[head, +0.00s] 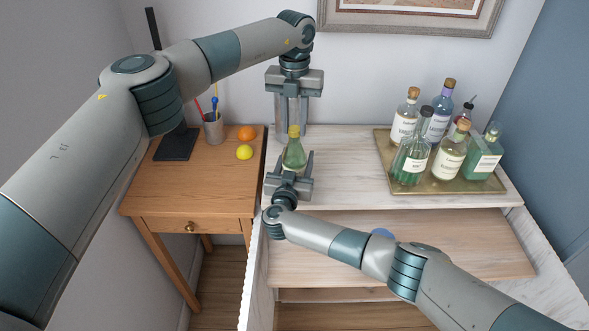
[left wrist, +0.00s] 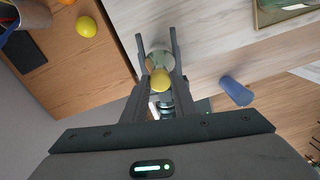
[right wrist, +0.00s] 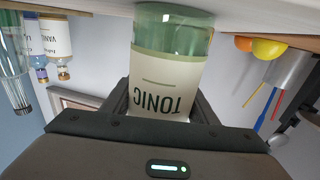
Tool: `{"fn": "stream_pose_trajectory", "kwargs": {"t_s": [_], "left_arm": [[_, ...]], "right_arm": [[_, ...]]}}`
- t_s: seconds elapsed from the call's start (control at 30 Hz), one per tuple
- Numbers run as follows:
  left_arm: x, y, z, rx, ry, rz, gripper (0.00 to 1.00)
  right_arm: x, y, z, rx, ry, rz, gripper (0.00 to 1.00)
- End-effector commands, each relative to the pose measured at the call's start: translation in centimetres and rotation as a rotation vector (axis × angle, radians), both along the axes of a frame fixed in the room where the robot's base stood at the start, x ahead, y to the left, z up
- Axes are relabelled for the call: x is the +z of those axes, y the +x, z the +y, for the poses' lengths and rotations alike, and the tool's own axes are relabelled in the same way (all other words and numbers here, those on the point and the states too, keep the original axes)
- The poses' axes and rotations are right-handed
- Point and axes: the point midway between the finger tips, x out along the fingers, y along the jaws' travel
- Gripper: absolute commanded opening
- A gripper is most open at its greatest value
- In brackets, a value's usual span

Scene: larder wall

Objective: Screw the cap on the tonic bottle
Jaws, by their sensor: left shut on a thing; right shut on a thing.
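The green tonic bottle (head: 294,157) stands upright in the head view at the left part of the pale counter. In the right wrist view its TONIC label (right wrist: 168,82) appears upside down between the fingers. My right gripper (head: 294,166) is shut on the bottle's body from the front. The yellow cap (head: 294,130) is at the bottle's top; it also shows in the left wrist view (left wrist: 160,80). My left gripper (head: 292,131) comes from above and is shut on the cap, one finger on each side. Whether the threads are engaged is hidden.
A brass tray (head: 455,185) with several bottles stands at the right of the counter. A wooden side table at left holds an orange (head: 246,133), a lemon (head: 244,152) and a pencil cup (head: 213,130). A blue object (head: 382,232) lies on the lower shelf, partly behind my right arm.

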Motion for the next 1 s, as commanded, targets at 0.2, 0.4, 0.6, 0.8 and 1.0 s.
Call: {"fn": "stream_pose_trajectory", "kwargs": {"t_s": [0.2, 0.4, 0.6, 0.8, 1.0], "left_arm": [[-0.03, 0.03, 0.07, -0.334, 0.002, 0.000, 0.00], [-0.05, 0.04, 0.07, -0.647, 0.001, 0.000, 0.00], [-0.07, 0.05, 0.09, -0.959, 0.002, -0.001, 0.00], [-0.09, 0.07, 0.11, -1.266, 0.002, -0.001, 0.00], [-0.08, 0.09, 0.12, -1.328, 0.003, -0.001, 0.00]], "right_arm": [[-0.11, -0.01, -0.10, -0.002, 0.000, 0.001, 0.00], [-0.11, -0.01, -0.10, -0.002, 0.000, 0.001, 0.00], [-0.11, -0.01, -0.11, -0.002, 0.000, 0.001, 0.00], [-0.11, -0.01, -0.12, -0.002, 0.000, 0.001, 0.00], [-0.10, -0.01, -0.12, -0.002, 0.000, 0.001, 0.00]]}}
